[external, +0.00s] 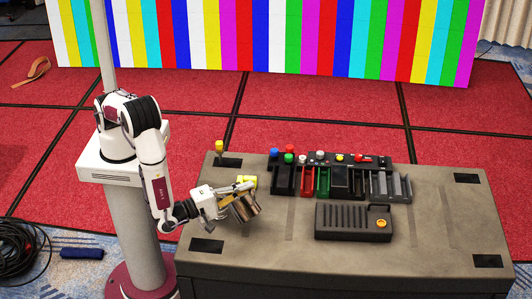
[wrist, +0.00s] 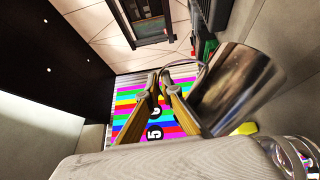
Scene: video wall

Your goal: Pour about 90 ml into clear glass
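My gripper (external: 236,190) is shut on the handle of a shiny metal pitcher (external: 246,207), above the left part of the table. The pitcher is tilted in the external view. In the wrist view the pitcher (wrist: 236,88) is to the right of my gripper's fingers (wrist: 170,78), and its thin handle loops up to the fingertips. The inside of the pitcher and any liquid are hidden. A clear glass (wrist: 302,156) shows partly at the lower right corner of the wrist view, cut off by the edge. I cannot make out the glass in the external view.
A yellow-green object (external: 247,181) lies just behind the pitcher. A row of coloured knobs and dark trays (external: 340,180) stands at the table's back. A black box with an orange knob (external: 353,222) sits mid-table. The right side of the table (external: 450,225) is clear.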

